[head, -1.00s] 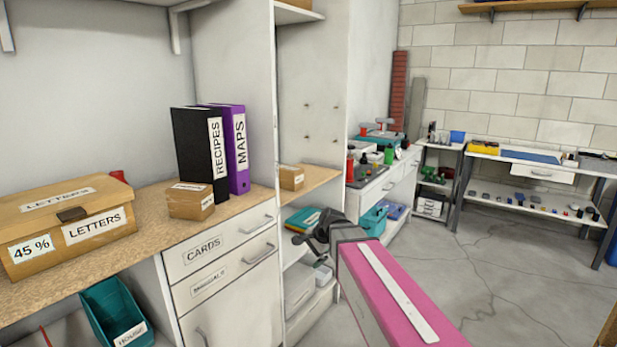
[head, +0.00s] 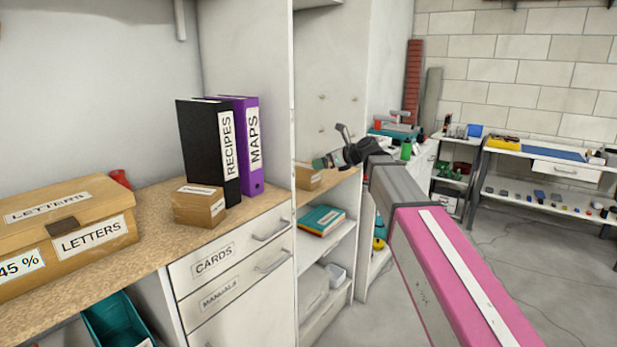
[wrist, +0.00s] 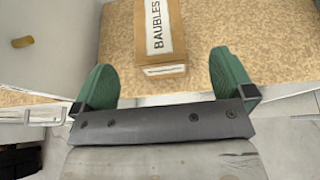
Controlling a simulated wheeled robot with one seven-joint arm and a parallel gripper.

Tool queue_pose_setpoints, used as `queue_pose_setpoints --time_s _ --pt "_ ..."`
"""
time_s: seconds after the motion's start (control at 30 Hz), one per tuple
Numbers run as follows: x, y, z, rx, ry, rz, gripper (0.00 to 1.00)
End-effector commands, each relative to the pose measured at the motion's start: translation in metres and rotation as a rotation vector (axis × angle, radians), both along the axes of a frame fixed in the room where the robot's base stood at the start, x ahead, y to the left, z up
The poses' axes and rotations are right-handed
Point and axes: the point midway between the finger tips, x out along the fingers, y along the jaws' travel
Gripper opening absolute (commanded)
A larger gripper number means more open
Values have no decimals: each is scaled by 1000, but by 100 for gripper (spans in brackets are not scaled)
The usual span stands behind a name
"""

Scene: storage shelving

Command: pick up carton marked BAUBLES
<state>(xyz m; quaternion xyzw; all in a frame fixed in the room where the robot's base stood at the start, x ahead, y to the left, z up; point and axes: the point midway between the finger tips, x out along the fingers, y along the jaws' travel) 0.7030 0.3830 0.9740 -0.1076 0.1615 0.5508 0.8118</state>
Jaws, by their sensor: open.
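The carton marked BAUBLES (wrist: 158,40) is a small brown box with a white label, resting on a speckled tan shelf board (wrist: 240,30) in the wrist view. My gripper (wrist: 163,70) is open, its two green fingers apart. The carton's near end shows between the fingertips, with a gap on each side; I cannot tell the depth. In the head view my gripper (head: 325,162) is at the bay right of the white divider, beside a small carton (head: 307,181). That carton is partly hidden by the divider and gripper, and its label is not readable.
Another small carton (head: 199,206) stands on the left worktop before the RECIPES (head: 229,155) and MAPS (head: 252,150) binders. A LETTERS box (head: 65,222) is farther left. The white divider (head: 296,120) separates the bays. Books (head: 321,220) lie on a lower shelf.

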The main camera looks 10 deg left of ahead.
Motion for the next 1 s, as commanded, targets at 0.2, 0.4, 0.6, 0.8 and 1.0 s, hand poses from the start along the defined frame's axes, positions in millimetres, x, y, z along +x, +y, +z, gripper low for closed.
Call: queue_pose_setpoints --time_s 0.2,0.4,0.6,0.8,1.0 --pt "12 27 -13 -2 -1 2 100" --pt "15 37 -17 -3 -2 1 100" --pt "23 62 -26 -4 -1 2 100" --pt "28 76 -34 -4 -2 0 100" --pt "28 75 -33 -3 -2 0 94"
